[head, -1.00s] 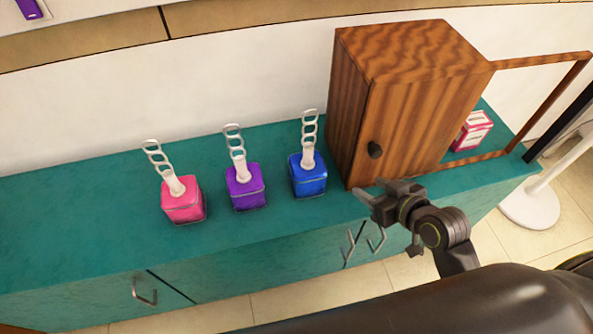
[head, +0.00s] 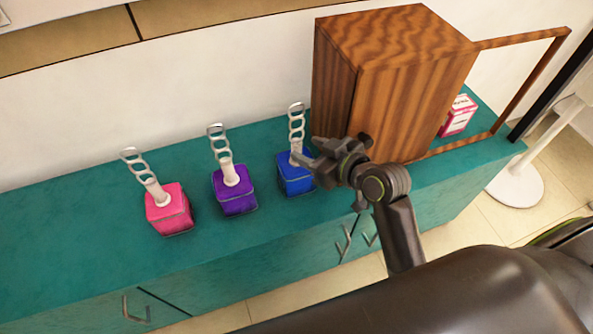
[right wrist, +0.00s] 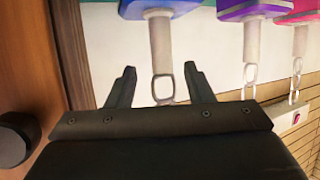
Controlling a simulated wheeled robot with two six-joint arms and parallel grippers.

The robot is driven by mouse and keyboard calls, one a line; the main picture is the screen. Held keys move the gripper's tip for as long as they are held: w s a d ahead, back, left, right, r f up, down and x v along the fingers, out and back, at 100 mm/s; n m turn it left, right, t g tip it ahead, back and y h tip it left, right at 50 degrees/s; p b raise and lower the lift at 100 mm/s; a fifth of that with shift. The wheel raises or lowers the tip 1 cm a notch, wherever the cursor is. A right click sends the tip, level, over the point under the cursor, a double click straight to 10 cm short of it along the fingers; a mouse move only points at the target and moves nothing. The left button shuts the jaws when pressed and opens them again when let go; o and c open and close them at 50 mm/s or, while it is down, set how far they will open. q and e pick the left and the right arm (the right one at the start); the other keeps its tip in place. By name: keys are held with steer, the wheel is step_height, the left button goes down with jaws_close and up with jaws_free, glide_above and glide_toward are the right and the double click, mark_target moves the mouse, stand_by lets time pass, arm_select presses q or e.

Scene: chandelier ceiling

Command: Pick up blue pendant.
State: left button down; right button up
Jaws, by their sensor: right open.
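The blue pendant (head: 295,172) is a blue block with a white stem and a chain of pale links rising from it. It stands on the teal counter (head: 80,225), left of the wooden cabinet. My right gripper (head: 312,158) is open, just right of the pendant in the head view, and its arm partly covers the cabinet front. In the right wrist view the pendant's stem and links (right wrist: 161,55) show between the two open fingers (right wrist: 155,85). I cannot tell whether a finger touches it. My left gripper is not in view.
A purple pendant (head: 234,190) and a pink pendant (head: 169,210) stand in a row to the left. The wooden cabinet (head: 400,100) stands close on the right. The counter's left part is clear.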

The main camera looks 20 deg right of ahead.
mark_target(292, 144)
steer(key=shift+b+x, duration=0.3)
steer(key=shift+x, duration=3)
steer(key=shift+s+a+f, duration=0.1)
jaws_close()
